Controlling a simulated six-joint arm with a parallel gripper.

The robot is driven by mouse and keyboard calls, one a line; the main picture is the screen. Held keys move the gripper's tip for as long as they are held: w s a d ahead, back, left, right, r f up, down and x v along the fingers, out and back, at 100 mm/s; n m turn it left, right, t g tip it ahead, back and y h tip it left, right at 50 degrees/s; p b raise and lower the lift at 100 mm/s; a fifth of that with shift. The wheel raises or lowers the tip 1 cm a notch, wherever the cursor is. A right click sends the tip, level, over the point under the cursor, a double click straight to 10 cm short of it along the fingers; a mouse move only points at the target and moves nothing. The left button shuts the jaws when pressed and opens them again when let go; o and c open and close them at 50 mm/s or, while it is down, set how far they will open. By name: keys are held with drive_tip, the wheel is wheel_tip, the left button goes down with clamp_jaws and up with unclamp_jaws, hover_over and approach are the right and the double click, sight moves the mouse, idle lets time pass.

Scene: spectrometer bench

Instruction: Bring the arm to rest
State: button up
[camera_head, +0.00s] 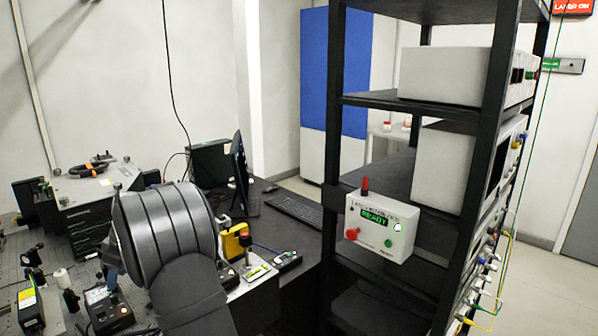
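My arm shows in the head camera view as a large dark grey ribbed, rounded link with a smoother link below it, at the lower left. It stands in front of the bench (290,285) and hides part of it. My gripper is not visible in this view, so I cannot see whether it holds anything.
Optical parts and a grey box (85,195) crowd the bench at left. A yellow device (236,240) sits just right of my arm. A monitor (240,165) and keyboard (297,211) are behind. A black rack with a white READY box (382,227) stands at right.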

drive_tip(key=v, duration=1.1)
drive_tip(key=x, duration=1.8)
drive_tip(key=shift+n, duration=0.5)
drive_tip(key=n+g, duration=0.1)
drive_tip(key=n, duration=0.2)
drive_tip(key=shift+w+g, duration=0.15)
drive_tip(key=shift+g, duration=0.15)
drive_tip(key=v, duration=1.7)
drive_tip(key=m+t+y, duration=0.1)
drive_tip(key=y, duration=0.1)
hover_over(114, 296)
drive_tip(key=w+d, duration=0.1)
drive_tip(key=w, duration=0.1)
drive_tip(key=shift+w+d, duration=0.15)
drive_tip(key=shift+w, duration=0.05)
